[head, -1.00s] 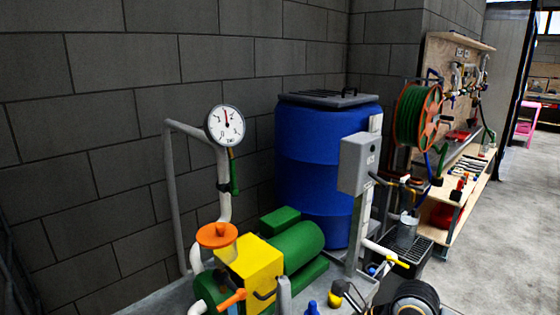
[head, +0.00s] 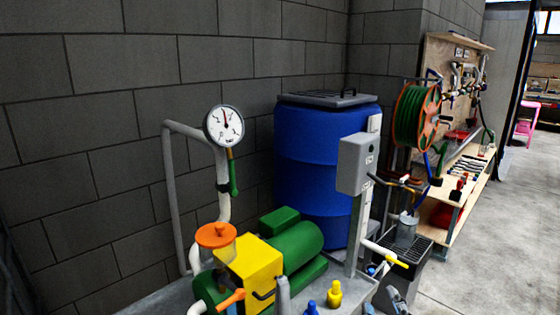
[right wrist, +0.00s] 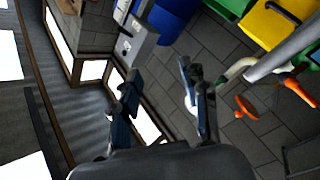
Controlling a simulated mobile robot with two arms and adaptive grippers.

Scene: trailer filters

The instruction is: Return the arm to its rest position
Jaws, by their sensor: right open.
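My right gripper (head: 384,301) shows only in part at the bottom edge of the head view, right of the pump bench. In the right wrist view its two fingers (right wrist: 158,88) stand apart with nothing between them. It is open and empty. A yellow knob-shaped piece (head: 335,294) and a blue one (head: 311,308) stand upright on the grey bench (head: 168,299), left of the gripper and apart from it. My left gripper is not in view.
The yellow and green pump (head: 258,270) has an orange-topped bowl (head: 216,236) and a gauge (head: 225,126). A blue barrel (head: 315,165), grey box (head: 358,163) and black drip tray (head: 405,255) stand nearby. Floor (head: 500,245) at right is clear.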

